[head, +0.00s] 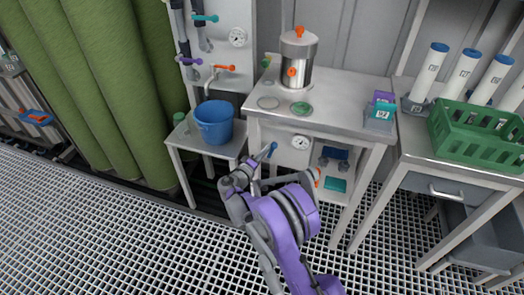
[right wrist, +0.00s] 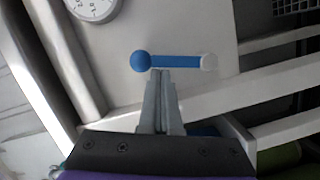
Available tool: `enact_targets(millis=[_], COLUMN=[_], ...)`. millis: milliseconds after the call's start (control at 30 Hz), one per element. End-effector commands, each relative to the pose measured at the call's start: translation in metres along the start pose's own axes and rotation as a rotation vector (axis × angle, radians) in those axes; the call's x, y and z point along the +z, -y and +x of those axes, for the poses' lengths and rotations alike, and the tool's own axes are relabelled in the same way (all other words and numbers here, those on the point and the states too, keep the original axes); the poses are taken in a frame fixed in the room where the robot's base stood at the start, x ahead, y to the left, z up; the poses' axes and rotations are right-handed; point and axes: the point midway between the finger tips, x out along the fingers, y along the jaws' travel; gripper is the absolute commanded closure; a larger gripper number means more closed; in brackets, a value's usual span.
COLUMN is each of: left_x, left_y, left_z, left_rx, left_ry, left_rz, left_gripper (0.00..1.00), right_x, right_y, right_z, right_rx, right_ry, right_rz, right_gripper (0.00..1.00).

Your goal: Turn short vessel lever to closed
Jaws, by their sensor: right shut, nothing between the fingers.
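A blue lever with a round ball end (right wrist: 175,62) is mounted on a pale panel in the right wrist view; its bar lies roughly level there. In the head view its blue end (head: 273,146) shows beside the gauge panel under the bench. My right gripper (right wrist: 160,73) is shut and empty, its fingertips just below the lever near the ball; I cannot tell if they touch. The gripper also shows in the head view (head: 264,155). A short steel vessel (head: 297,62) with orange knobs stands on the bench above. My left gripper is not in view.
A round gauge (head: 300,142) is on the panel close to the lever. A blue bucket (head: 214,122) stands on a low table at left. A green crate (head: 478,132) and several white tubes are at right. The grated floor in front is clear.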

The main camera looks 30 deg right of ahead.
Motion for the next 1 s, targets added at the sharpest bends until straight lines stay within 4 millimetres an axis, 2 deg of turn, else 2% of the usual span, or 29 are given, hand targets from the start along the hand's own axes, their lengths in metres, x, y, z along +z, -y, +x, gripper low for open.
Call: enact_targets(millis=[467, 1000], left_x=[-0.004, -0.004], left_y=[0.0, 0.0], left_z=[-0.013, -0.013], left_rx=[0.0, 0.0], left_ry=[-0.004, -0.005], left_rz=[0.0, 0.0], left_gripper=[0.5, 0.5], right_x=[0.029, 0.059], right_y=[-0.008, 0.002], right_z=[0.007, 0.015], right_rx=[-0.109, -0.231], right_ry=[0.002, 0.001], right_rz=[0.441, 0.922], right_gripper=[1.0, 1.0])
